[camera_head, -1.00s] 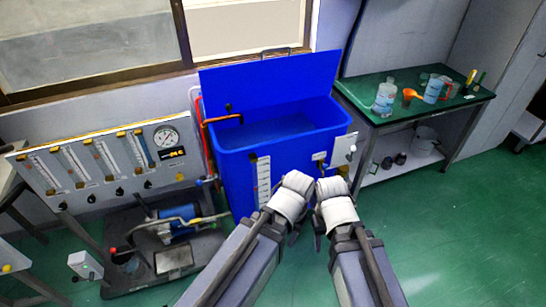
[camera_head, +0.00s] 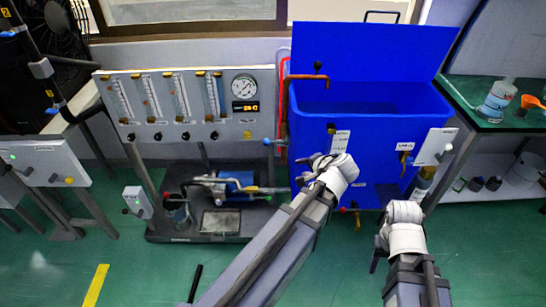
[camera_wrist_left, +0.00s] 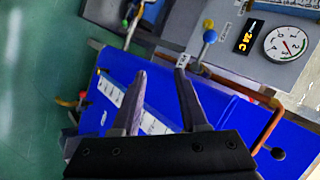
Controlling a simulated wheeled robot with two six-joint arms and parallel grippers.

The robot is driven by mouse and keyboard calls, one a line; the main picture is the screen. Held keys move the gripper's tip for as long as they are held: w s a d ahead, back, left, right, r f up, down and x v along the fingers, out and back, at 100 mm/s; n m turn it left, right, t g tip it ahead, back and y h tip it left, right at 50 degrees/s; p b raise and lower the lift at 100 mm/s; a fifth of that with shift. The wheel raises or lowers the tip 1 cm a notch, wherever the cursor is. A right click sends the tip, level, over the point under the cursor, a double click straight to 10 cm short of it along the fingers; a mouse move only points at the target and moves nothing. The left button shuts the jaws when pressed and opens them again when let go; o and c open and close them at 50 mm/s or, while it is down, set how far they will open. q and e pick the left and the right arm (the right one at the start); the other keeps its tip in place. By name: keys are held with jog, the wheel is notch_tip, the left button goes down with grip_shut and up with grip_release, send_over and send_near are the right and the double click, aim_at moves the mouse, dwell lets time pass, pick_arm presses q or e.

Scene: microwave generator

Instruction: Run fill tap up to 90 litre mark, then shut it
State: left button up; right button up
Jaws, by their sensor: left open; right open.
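The blue tank (camera_head: 375,125) stands with its lid raised. The copper fill tap (camera_head: 305,77), with a black knob (camera_head: 318,66), hooks over its left rim; the copper pipe (camera_wrist_left: 267,125) also shows in the left wrist view. The white level scale (camera_head: 340,140) on the tank's front is mostly hidden by my left gripper (camera_head: 308,170); part of it shows in the left wrist view (camera_wrist_left: 108,88). The water level cannot be read. My left gripper (camera_wrist_left: 161,72) is open and empty before the tank's front left. My right gripper (camera_head: 376,252) is open, low in front.
A gauge panel (camera_head: 190,108) with flow tubes stands left of the tank, above a pump (camera_head: 235,183) on a dark base. A blue-handled valve (camera_head: 268,141) sits between panel and tank. A green table (camera_head: 480,112) with bottles is at right.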

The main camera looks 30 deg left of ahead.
aim_at(274, 142)
pick_arm(q)
jog(key=shift+w+a+f+m+t+y+b, duration=0.75)
jog(key=shift+w+a+b, duration=1.35)
jog(key=shift+a, duration=1.1)
jog(key=shift+w+a+f+m+t+y+b, duration=0.7)
jog(key=shift+w+a+b, duration=1.35)
jog(key=shift+a, duration=1.15)
jog(key=shift+w+a+f+m+t+y+b, duration=0.5)
jog(key=shift+w+a+f+y+b, duration=0.5)
jog(key=shift+w+a+b, duration=1.65)
jog(key=shift+s+a+r+p, duration=0.1)
jog(key=shift+s+a+p, duration=0.15)
jog(key=shift+s, duration=0.2)
jog(key=shift+s+a+p, duration=0.1)
jog(key=shift+s+a, duration=0.2)
jog(key=shift+s, duration=0.1)
grip_shut()
